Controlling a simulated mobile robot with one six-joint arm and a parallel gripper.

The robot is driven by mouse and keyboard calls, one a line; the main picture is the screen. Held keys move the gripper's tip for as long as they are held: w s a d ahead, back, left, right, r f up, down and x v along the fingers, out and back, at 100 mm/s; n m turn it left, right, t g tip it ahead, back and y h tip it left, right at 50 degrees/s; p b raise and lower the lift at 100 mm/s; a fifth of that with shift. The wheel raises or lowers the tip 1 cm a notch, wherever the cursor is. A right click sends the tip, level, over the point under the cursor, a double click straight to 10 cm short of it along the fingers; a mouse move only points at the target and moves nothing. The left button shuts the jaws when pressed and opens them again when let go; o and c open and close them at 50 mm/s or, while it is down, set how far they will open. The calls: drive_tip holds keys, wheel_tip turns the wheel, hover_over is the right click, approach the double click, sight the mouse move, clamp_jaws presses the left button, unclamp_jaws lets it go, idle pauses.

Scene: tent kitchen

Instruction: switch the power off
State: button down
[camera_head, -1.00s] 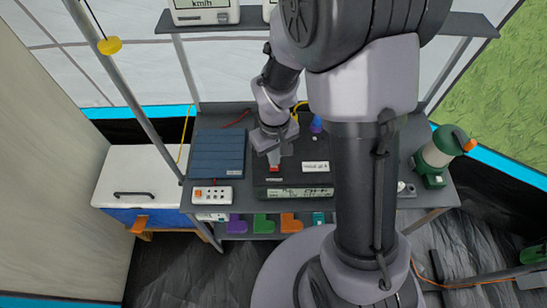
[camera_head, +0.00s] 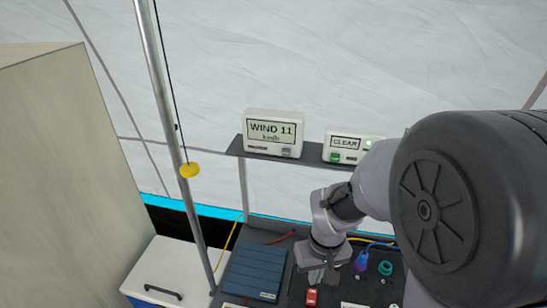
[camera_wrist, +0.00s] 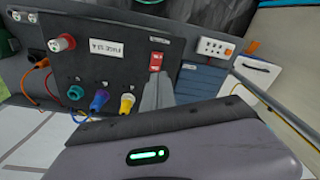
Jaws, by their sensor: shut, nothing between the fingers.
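A red power switch (camera_head: 311,297) sits on a dark panel near the bottom of the head view. It also shows in the wrist view (camera_wrist: 156,61), under a small white label whose text I cannot read. My gripper (camera_head: 318,281) is shut and empty, just behind the switch in the head view. In the wrist view my fingertips (camera_wrist: 157,80) are together just below the switch; I cannot tell whether they touch it. The switch's rocker position is too small to judge.
A white socket strip (camera_wrist: 213,48) lies beside a blue panel (camera_head: 255,272). Above, a shelf holds a "WIND 11" display (camera_head: 270,130) and a "CLEAR" display (camera_head: 347,144) with a green light.

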drive_tip(key=s+a+r+m+t+y+b, duration=0.1)
drive_tip(key=s+r+m+t+b, duration=0.1)
drive_tip(key=s+r, duration=0.4)
drive_tip(key=s+a+r+m+t+b, duration=0.2)
drive_tip(key=s+r+m+t+b, duration=0.1)
drive_tip(key=s+r, duration=0.3)
drive_tip(key=shift+s+a+m+y, duration=0.25)
drive_tip(key=shift+s+m+y, duration=0.05)
drive_tip(key=shift+s+y, duration=0.1)
drive_tip(key=shift+w, duration=0.1)
